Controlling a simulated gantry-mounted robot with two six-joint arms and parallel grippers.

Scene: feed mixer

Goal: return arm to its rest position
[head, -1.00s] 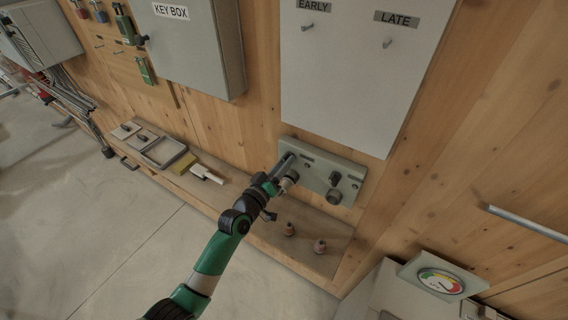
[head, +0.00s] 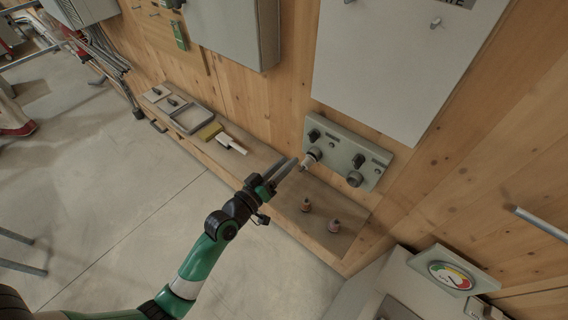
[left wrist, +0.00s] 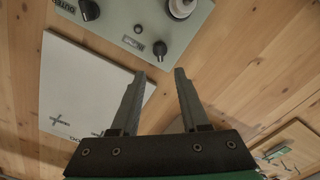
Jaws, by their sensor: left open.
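My left gripper (head: 284,170) is open and empty in the head view, in front of the wooden wall and above the low shelf. Its two fingers (left wrist: 158,100) stand apart in the left wrist view with nothing between them. A grey-green panel (head: 342,146) with black knobs and round sockets is on the wall just right of the gripper. A pale plug-like part (head: 309,159) sits at its left socket, close to the fingertips but apart from them as far as I can tell. My right gripper is not in view.
The wooden shelf (head: 262,185) carries two small reddish-brown pieces (head: 334,225), a shallow tray (head: 190,118) and a yellow block (head: 210,131). A white board (head: 400,60) hangs above the panel. A gauge (head: 450,276) stands at lower right.

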